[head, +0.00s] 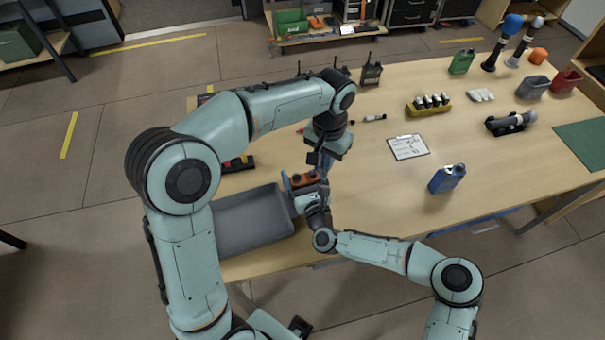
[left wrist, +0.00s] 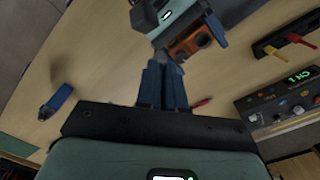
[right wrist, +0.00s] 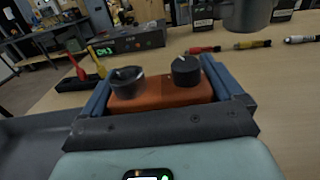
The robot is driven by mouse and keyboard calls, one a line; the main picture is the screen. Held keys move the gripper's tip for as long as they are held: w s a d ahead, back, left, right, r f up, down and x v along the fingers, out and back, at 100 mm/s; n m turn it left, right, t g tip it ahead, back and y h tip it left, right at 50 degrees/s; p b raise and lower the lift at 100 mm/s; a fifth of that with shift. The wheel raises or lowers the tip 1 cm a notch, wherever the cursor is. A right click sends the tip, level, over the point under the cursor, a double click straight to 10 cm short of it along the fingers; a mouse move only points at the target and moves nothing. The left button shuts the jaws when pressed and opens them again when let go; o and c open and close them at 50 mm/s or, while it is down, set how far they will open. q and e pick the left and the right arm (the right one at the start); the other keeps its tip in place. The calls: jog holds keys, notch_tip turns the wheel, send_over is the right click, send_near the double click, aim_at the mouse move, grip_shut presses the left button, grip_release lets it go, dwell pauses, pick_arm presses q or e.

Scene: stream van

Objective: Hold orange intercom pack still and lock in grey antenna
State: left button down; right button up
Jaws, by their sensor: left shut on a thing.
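The orange intercom pack (head: 304,180) is near the table's front edge, beside the grey tray. In the right wrist view the pack (right wrist: 160,98) shows two black round parts on top, between the blue fingers. My right gripper (head: 297,187) is shut on its sides. My left gripper (head: 325,166) points down just above and beside the pack. In the left wrist view its fingers (left wrist: 165,75) are close together, with the pack (left wrist: 190,46) beyond their tips. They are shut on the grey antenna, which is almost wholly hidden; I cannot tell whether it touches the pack.
The grey tray (head: 250,220) lies left of the pack. A control box (right wrist: 135,40) with a green display stands behind. Loose pens (head: 374,118) lie behind. The table's front right is mostly clear.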

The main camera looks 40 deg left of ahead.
jog(key=c, duration=0.5)
jog(key=o, duration=0.5)
jog(key=shift+c, duration=0.2)
jog(key=c, duration=0.4)
pick_arm(q)
jog(key=shift+s+a, duration=0.1)
jog(key=shift+a, duration=0.15)
jog(key=s+a+m, duration=0.2)
jog(key=a+m, duration=0.1)
jog(key=a, duration=0.3)
jog(key=shift+a, duration=0.3)
dwell(0.8)
